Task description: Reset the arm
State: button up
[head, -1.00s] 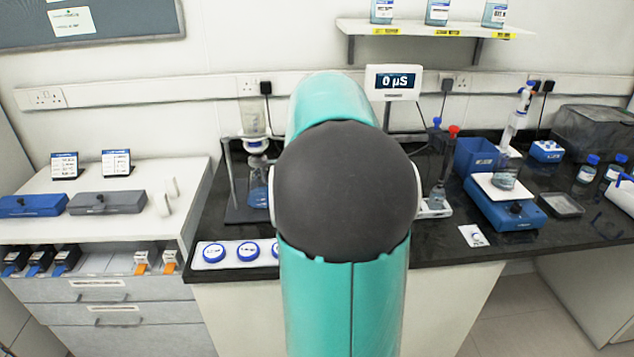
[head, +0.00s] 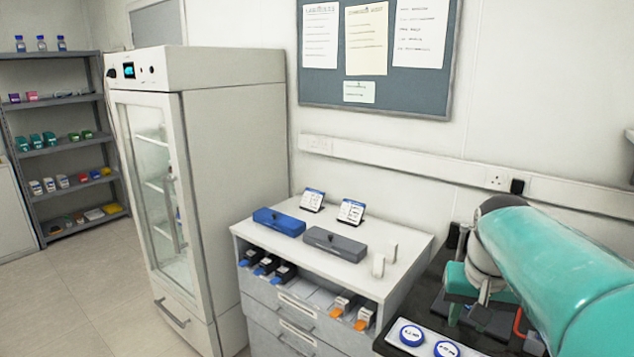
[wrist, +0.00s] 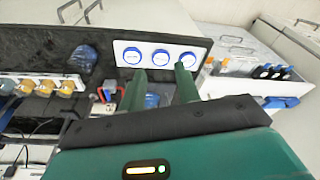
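My arm (head: 555,270) reaches in from the right edge of the head view, over the dark bench. In the wrist view, the two green fingers of my gripper (wrist: 160,69) stand apart, with nothing seen held between them. Beyond the fingertips is a white holder (wrist: 121,47) with a row of blue-ringed round caps. Its caps (head: 411,335) also show low in the head view, left of my arm. My fingers are not clearly seen in the head view.
A white cabinet (head: 400,243) with a blue case (head: 279,221) and a grey case (head: 336,244) stands left of the bench. A glass-door fridge (head: 240,150) and a shelf rack (head: 75,150) are farther left. Open floor (head: 100,290) lies before them.

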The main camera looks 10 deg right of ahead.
jog(key=s+a+f+n+t, duration=0.1)
jog(key=s+a+f+n, duration=0.1)
jog(key=a, duration=0.7)
jog(key=s+a+f+n+t+y, duration=0.1)
jog(key=s+a, duration=0.4)
jog(key=a, duration=0.5)
jog(key=f+n+t, duration=0.1)
jog(key=n, duration=0.1)
jog(key=shift+s+a+n, duration=0.15)
jog(key=shift+s+n, duration=0.15)
jog(key=shift+n, duration=0.1)
jog(key=shift+d, duration=0.25)
